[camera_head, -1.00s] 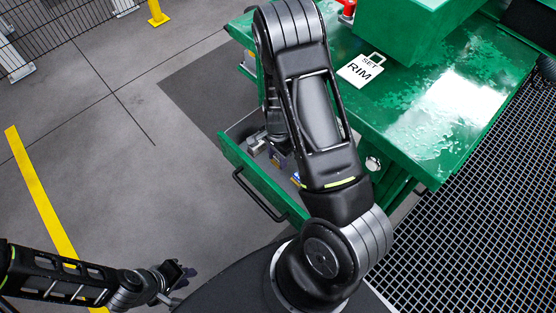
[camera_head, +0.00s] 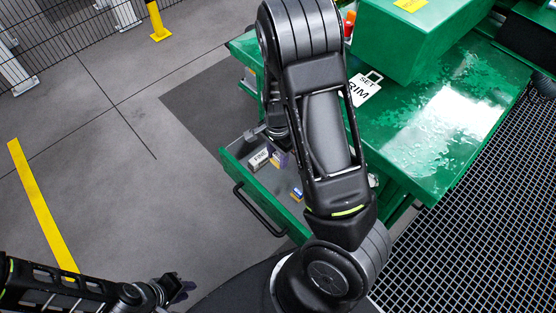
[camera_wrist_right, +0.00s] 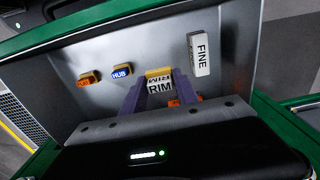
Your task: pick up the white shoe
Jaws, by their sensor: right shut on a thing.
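The white shoe (camera_wrist_right: 159,86), a block with a white face lettered RIM and a yellow top, sits between the purple fingers of my right gripper (camera_wrist_right: 160,92) in the right wrist view. The fingers are shut on its sides. Whether it touches the drawer floor cannot be told. In the head view my right gripper (camera_head: 279,159) is over the open green drawer, partly behind my arm. My left gripper (camera_head: 180,287) is at the lower left over the floor, away from the drawer; its finger gap is unclear.
The drawer (camera_wrist_right: 150,48) also holds a white FINE block (camera_wrist_right: 200,54), a blue-faced HUB block (camera_wrist_right: 122,71) and an orange block (camera_wrist_right: 88,79). Another orange piece is partly hidden behind a finger. The green bench (camera_head: 440,130) bears a SET RIM tag (camera_head: 366,87) and a green box (camera_head: 410,40).

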